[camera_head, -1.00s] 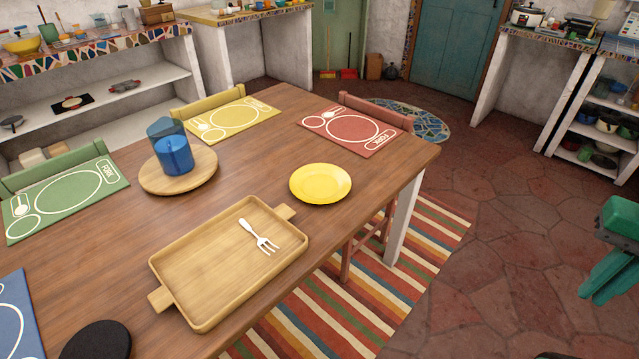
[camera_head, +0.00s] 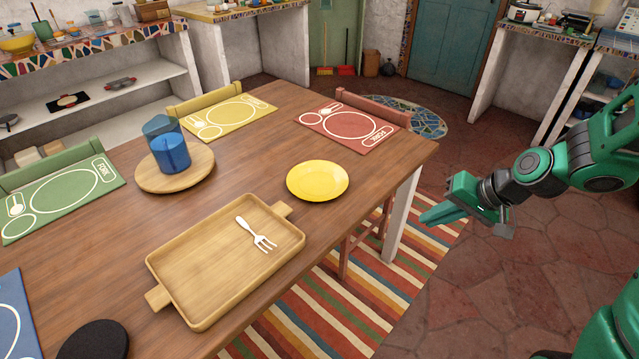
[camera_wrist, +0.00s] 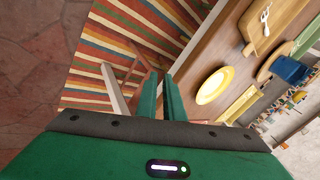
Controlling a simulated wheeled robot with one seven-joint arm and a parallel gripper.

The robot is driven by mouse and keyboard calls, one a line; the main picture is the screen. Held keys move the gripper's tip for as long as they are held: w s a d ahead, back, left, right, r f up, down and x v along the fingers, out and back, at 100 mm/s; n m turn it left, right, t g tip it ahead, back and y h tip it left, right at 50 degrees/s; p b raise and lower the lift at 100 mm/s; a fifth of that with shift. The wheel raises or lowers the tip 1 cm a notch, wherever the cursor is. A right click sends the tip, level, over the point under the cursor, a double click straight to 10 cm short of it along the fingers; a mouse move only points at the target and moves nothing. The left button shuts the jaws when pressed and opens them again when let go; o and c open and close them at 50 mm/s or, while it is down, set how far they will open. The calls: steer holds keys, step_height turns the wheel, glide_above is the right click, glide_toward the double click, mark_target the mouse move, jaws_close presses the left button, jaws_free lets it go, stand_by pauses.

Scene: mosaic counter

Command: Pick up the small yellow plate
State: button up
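The small yellow plate (camera_head: 317,181) lies flat on the wooden table near its right edge, between the wooden tray and the red placemat. It also shows in the wrist view (camera_wrist: 215,86), right of my fingers. My green gripper (camera_head: 426,218) is right of the table in the head view, beyond its edge and apart from the plate. In the wrist view my gripper's two fingers (camera_wrist: 161,84) stand side by side with a narrow gap and nothing between them.
A wooden tray (camera_head: 190,312) holding a white fork (camera_head: 257,234) is near the plate. A red placemat (camera_head: 347,124) lies beyond the plate. A reddish chair (camera_head: 372,95) is tucked at the table. The floor on the right is clear.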

steer(key=w+a+f+m+t+y, duration=0.1)
steer(key=w+a+m+t+y, duration=0.1)
steer(key=w+a, duration=0.3)
steer(key=w+a+f+m+t+y, duration=0.1)
steer(key=w+a+f+m+y, duration=0.1)
steer(key=a, duration=0.6)
steer(key=m+t, duration=0.1)
glide_toward(341, 192)
steer(key=shift+w+a+f+y, duration=0.15)
steer(key=shift+w+a+f, duration=0.1)
steer(key=shift+a+f, duration=0.25)
steer(key=shift+w+a+f+y, duration=0.15)
steer(key=shift+w+a+f, duration=0.2)
steer(key=shift+a, duration=0.25)
steer(key=shift+x, duration=2.6)
steer(key=shift+w+d+f, duration=0.1)
steer(key=shift+d, duration=0.1)
jaws_close()
